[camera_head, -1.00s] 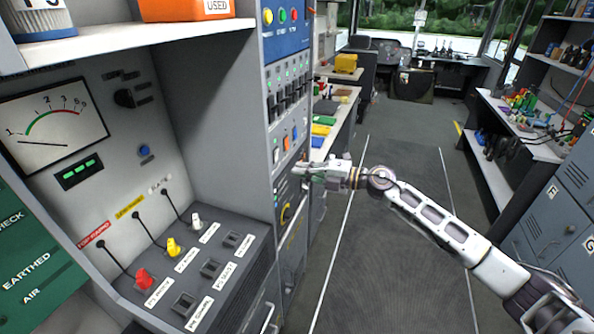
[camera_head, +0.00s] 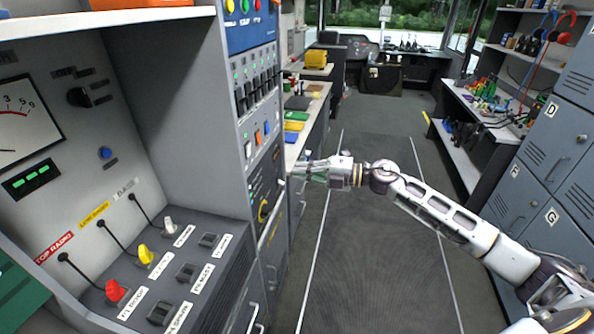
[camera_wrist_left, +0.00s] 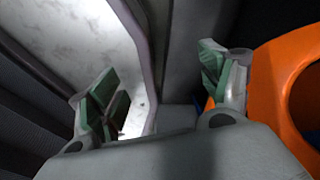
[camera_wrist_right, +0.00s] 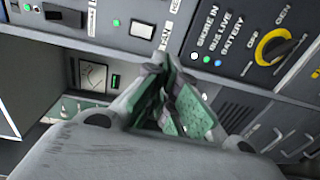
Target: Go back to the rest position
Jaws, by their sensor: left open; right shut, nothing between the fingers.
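My right gripper (camera_head: 310,171) is stretched out in front of the grey control panel in the head view, its fingers pointing left toward the panel face. In the right wrist view its green-padded fingers (camera_wrist_right: 172,105) are together with nothing between them. My left gripper does not show in the head view. In the left wrist view its green-padded fingers (camera_wrist_left: 160,95) stand wide apart and empty, near a pale surface and an orange object (camera_wrist_left: 285,85).
A grey console with red (camera_head: 116,291), yellow and white plugs is at the left. Grey lockers (camera_head: 552,150) and a shelf of tools (camera_head: 490,110) line the right. A worktop (camera_head: 305,105) runs beyond the panel. The aisle floor (camera_head: 372,250) is clear.

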